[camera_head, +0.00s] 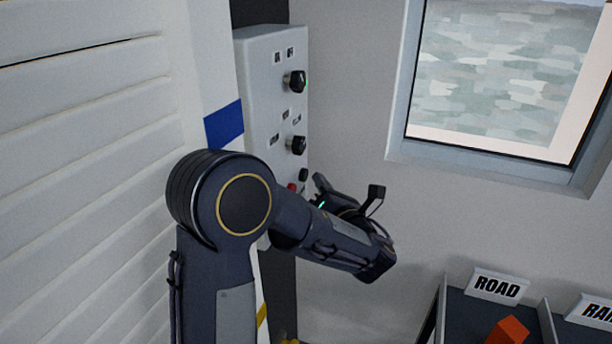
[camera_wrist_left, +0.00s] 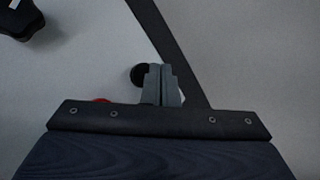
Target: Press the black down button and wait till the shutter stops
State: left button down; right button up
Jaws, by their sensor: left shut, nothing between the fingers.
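The black button (camera_head: 303,174) is low on the front of a pale grey control box, with a red button (camera_head: 291,187) just below and left of it. My left gripper (camera_head: 320,186) is shut and empty, close to the black button. In the left wrist view, the shut fingertips (camera_wrist_left: 162,84) partly cover the round black button (camera_wrist_left: 140,75); I cannot tell whether they touch it. The red button (camera_wrist_left: 101,100) peeks over the gripper's edge. The white slatted shutter (camera_head: 90,150) fills the left side, with a dark line between upper slats. My right gripper is not in view.
The control box (camera_head: 262,90) also carries two black knobs (camera_head: 295,81), (camera_head: 298,145) above the buttons. A window (camera_head: 490,165) is at the upper right. Dark bins with a ROAD sign (camera_head: 497,287) and an orange block (camera_head: 508,331) stand at the lower right.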

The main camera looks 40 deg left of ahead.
pick_arm(q)
jog(key=shift+a, duration=0.1)
dwell(0.3)
jog(key=shift+s+a, duration=0.1)
jog(key=shift+a, duration=0.25)
